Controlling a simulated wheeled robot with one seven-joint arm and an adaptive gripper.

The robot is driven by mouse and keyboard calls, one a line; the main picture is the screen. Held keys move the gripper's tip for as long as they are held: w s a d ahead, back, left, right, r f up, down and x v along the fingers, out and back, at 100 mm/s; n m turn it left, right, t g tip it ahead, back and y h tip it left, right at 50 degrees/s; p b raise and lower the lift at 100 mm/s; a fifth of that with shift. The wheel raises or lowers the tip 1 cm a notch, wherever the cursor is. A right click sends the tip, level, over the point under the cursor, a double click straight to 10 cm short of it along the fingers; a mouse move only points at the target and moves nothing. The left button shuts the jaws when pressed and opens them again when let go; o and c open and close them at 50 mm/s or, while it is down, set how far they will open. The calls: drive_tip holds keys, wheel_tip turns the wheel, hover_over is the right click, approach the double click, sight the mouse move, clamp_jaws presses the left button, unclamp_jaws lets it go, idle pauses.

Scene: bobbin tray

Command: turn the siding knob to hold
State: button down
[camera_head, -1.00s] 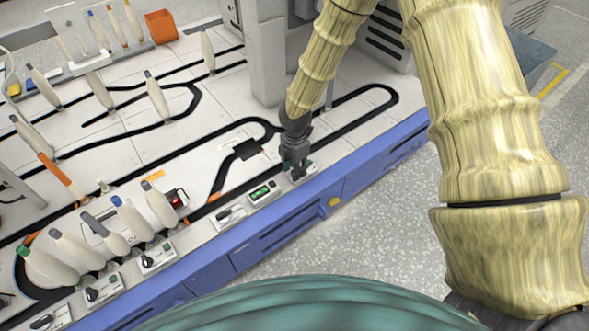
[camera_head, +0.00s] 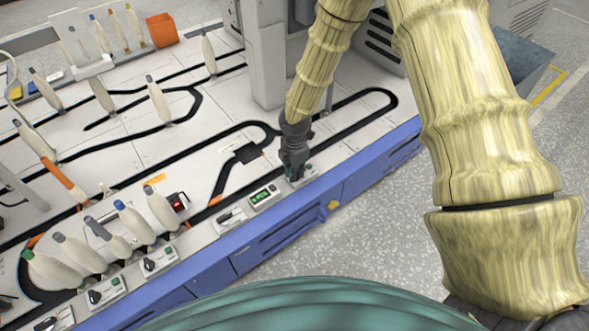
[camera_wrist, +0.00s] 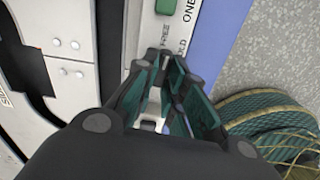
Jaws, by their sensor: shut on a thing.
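My gripper (camera_head: 296,170) points down at a small control box (camera_head: 309,173) on the front edge of the white table. In the wrist view, my gripper (camera_wrist: 168,112) has its green-padded fingers closed around the knob, which they mostly hide. Part of the box's white plate (camera_wrist: 148,48) shows there, with small lettering that includes what reads as "OLD" and a green button (camera_wrist: 166,6). I cannot tell which mark the knob points to.
A box with a green display (camera_head: 264,197) and a box with a dark lever (camera_head: 230,219) stand to the left along the edge. Several bobbins (camera_head: 160,208) stand further left. A grey column (camera_head: 262,55) rises behind my gripper.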

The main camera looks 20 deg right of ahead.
drive_tip(key=m+p, duration=0.1)
drive_tip(key=p, duration=0.1)
drive_tip(key=m+p, duration=0.2)
drive_tip(key=shift+r, duration=0.3)
drive_tip(key=m+p, duration=0.4)
drive_tip(key=shift+f+m, duration=0.1)
drive_tip(key=shift+m, duration=0.3)
drive_tip(key=m+p, duration=0.3)
drive_tip(key=m, duration=0.1)
drive_tip(key=shift+w, duration=0.15)
drive_tip(key=shift+d+f+m+p, duration=0.1)
drive_tip(key=shift+m+p, duration=0.45)
drive_tip(key=shift+m, duration=0.7)
drive_tip(key=shift+d+f+m+p, duration=0.1)
drive_tip(key=shift+m+p, duration=0.45)
drive_tip(key=shift+m, duration=0.7)
drive_tip(key=c, duration=1.5)
unclamp_jaws()
drive_tip(key=shift+w, duration=0.1)
